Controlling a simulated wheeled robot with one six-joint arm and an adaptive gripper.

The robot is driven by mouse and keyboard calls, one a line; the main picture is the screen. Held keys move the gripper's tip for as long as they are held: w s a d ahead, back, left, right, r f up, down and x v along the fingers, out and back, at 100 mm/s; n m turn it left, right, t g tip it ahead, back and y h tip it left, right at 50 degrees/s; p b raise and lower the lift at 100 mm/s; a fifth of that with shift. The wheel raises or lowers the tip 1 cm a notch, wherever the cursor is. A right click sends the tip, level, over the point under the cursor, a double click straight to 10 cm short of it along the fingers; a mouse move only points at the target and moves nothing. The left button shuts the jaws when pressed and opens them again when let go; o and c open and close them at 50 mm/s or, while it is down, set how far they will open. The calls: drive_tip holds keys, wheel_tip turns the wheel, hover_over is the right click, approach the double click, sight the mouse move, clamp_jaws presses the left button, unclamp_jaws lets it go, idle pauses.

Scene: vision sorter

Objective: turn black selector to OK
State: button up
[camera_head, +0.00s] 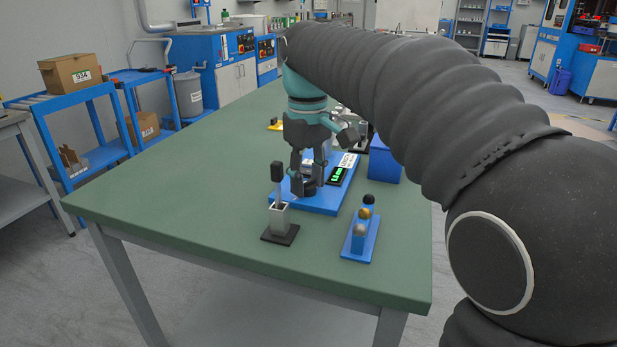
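The black selector (309,187) is a small dark knob on a blue base plate (322,203) on the green table. My gripper (307,184) points down at it, with its dark fingers apart on either side of the knob. The fingers hide much of the selector, so I cannot tell whether they touch it or which way it points. A small display with green digits (338,175) and a white label (348,160) are on the same plate, right of the gripper.
A grey holder (279,218) with a black-topped upright piece stands front left of the plate. A blue bin (384,163) stands behind right. The table's left side (180,190) is clear.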

sight(309, 181)
drive_tip(key=shift+o, duration=0.5)
wheel_tip(309, 181, up, 12)
idle(0.4)
drive_tip(key=shift+d, duration=0.1)
